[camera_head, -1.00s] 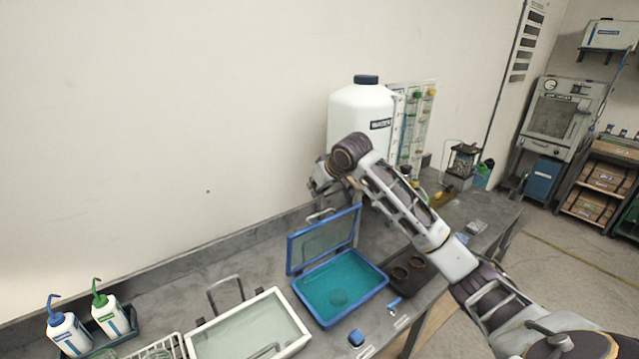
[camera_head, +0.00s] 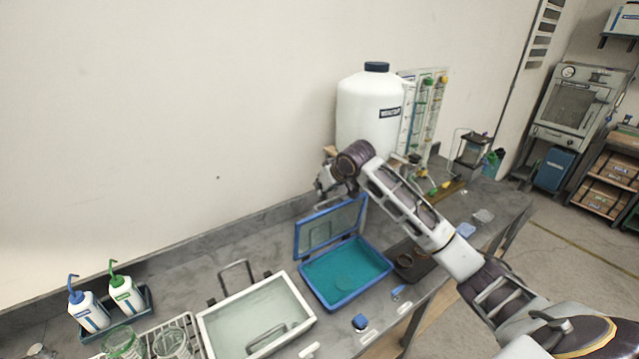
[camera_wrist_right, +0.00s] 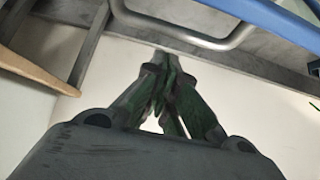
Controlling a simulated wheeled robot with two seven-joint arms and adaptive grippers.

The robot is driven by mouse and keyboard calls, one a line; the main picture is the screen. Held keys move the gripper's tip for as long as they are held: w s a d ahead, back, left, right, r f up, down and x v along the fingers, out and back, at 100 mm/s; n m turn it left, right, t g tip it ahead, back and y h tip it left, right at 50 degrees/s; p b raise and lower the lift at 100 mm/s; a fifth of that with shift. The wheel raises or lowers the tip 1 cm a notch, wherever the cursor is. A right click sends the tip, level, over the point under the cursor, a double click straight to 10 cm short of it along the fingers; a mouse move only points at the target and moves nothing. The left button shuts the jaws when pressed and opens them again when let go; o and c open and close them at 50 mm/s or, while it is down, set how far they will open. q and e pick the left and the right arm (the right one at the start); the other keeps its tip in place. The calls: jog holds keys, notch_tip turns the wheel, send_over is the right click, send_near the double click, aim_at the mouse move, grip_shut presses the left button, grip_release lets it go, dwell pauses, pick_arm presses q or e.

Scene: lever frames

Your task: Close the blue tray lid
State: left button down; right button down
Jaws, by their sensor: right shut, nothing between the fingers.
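The blue tray (camera_head: 366,289) holds teal liquid and stands on the grey bench. Its blue-framed clear lid (camera_head: 315,248) stands raised at the tray's back edge, so the tray is open. My right gripper (camera_head: 324,187) is shut and empty, just behind and above the lid's upper edge. In the right wrist view, the shut fingers (camera_wrist_right: 167,68) point at a grey bar handle (camera_wrist_right: 185,38), with the blue lid frame (camera_wrist_right: 275,18) at the upper right. I cannot tell whether the fingers touch the handle. My left gripper is not in view.
A white tray (camera_head: 207,328) with a handled lid stands left of the blue tray. A large white jug (camera_head: 368,115) stands close behind my right wrist. A dark holder (camera_head: 410,268) is right of the tray, and wash bottles (camera_head: 90,312) stand far left.

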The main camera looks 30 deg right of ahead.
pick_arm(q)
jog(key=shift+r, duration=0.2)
pick_arm(e)
jog(key=shift+s+f, duration=0.25)
jog(key=shift+s, duration=0.4)
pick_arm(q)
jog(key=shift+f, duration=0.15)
pick_arm(e)
jog(key=shift+f, duration=0.1)
jog(key=shift+s+d+t+b, duration=0.15)
jog(key=shift+s+t+b, duration=0.3)
jog(key=shift+s+t, duration=0.2)
pick_arm(q)
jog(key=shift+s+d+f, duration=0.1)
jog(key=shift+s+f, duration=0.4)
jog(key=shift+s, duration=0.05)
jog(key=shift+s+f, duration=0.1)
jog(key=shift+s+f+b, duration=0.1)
jog(key=shift+b, duration=0.2)
pick_arm(e)
jog(key=shift+s, duration=0.1)
